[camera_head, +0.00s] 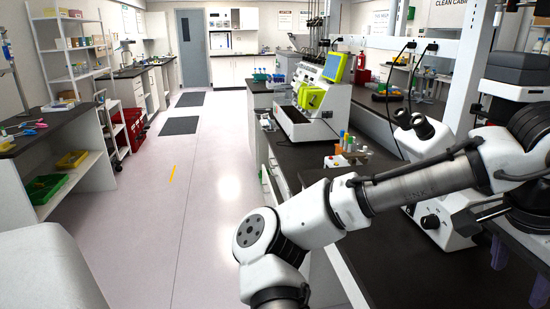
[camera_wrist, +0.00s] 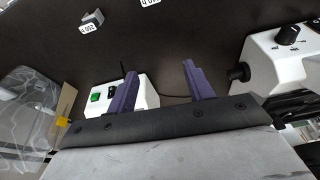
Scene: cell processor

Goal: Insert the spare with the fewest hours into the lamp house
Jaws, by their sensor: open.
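My gripper (camera_wrist: 158,72) is open and empty, its two purple fingers spread above the dark bench top. It also shows at the right edge of the head view (camera_head: 519,272), pointing down. In the wrist view, a small grey block (camera_wrist: 92,17) lies at the upper left with a white label, upside down, that seems to read 250 h. A second white label (camera_wrist: 150,3) is cut off by the top edge, its number unclear. Both are beyond the fingertips. I cannot pick out the lamp house with certainty.
A white box (camera_wrist: 142,97) with a green switch stands partly behind the left finger. A white microscope body (camera_wrist: 285,62) with a black knob is at right. A clear covered item (camera_wrist: 35,105) is at left. Bench between the labels and fingers is clear.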

